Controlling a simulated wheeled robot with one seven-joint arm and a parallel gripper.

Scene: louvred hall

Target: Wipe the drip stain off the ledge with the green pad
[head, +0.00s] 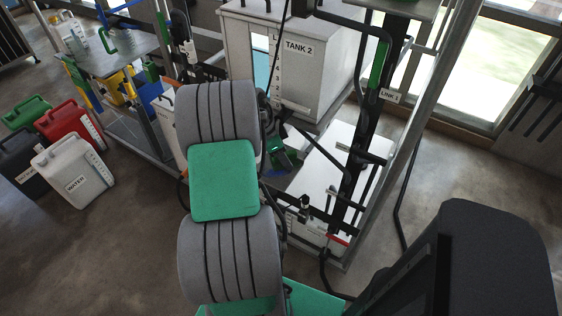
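My arm, with grey ribbed links and a green cover, fills the middle of the head view and hides what lies behind it. Just right of it, a small dark and green part (284,154) shows above a pale surface; it may be my wrist or gripper, or the green pad, and I cannot tell which. I cannot make out two fingertips, or whether the gripper is open or shut. A pale flat surface (322,168) lies under the tank; I cannot tell if it is the ledge. I see no drip stain.
A grey tank marked TANK 2 (318,62) stands on a metal frame with pipes and uprights at the centre right. Green, red (72,124), black and white (76,172) jerrycans stand on the floor at left. A metal table (122,56) is behind them. The lower-left floor is clear.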

